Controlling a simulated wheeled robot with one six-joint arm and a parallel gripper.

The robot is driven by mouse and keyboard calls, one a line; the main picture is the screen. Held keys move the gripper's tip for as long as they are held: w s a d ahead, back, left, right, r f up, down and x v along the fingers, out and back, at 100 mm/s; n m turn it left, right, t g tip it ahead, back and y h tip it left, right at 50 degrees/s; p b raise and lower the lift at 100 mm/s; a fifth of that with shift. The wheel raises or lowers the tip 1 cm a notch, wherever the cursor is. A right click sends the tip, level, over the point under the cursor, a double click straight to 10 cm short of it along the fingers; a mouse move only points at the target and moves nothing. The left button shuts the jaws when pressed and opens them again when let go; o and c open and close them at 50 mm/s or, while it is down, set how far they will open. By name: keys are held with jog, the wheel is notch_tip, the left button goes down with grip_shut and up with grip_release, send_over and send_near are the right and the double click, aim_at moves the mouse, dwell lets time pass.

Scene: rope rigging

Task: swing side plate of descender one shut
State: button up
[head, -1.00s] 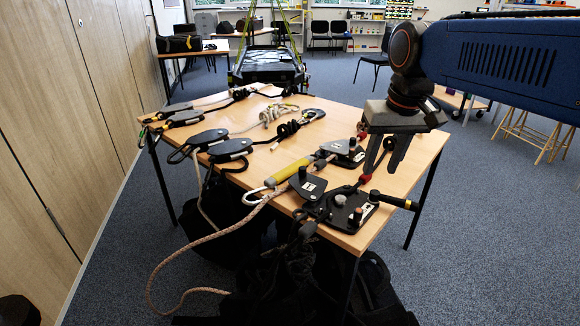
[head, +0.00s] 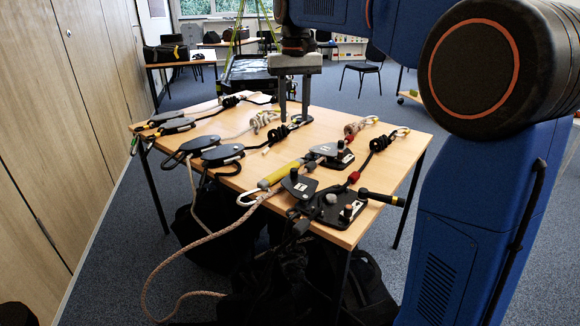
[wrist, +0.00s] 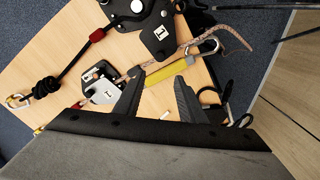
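Descender one (head: 340,208) lies at the near edge of the table, with a black base plate, a post and a black handle at its right. Its side plate (head: 300,185) looks swung out to the left, apart from the base plate. In the wrist view the side plate (wrist: 163,32) shows a white label reading 1, beside the body (wrist: 128,8) cut off at the top edge. My gripper (head: 294,120) points down over the table, farther back than the descender. Its fingers (wrist: 160,77) are apart and empty.
A second, smaller descender (head: 335,152) lies just behind, with a yellow sleeve (head: 281,174) to its left. Black pulleys (head: 222,154) and knotted ropes cover the left and back of the table (head: 250,132). A loose rope (head: 165,260) hangs off the near edge.

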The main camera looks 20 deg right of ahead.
aim_at(294, 169)
notch_tip(294, 169, down, 17)
jog(key=shift+f, duration=0.1)
dwell(0.5)
grip_shut()
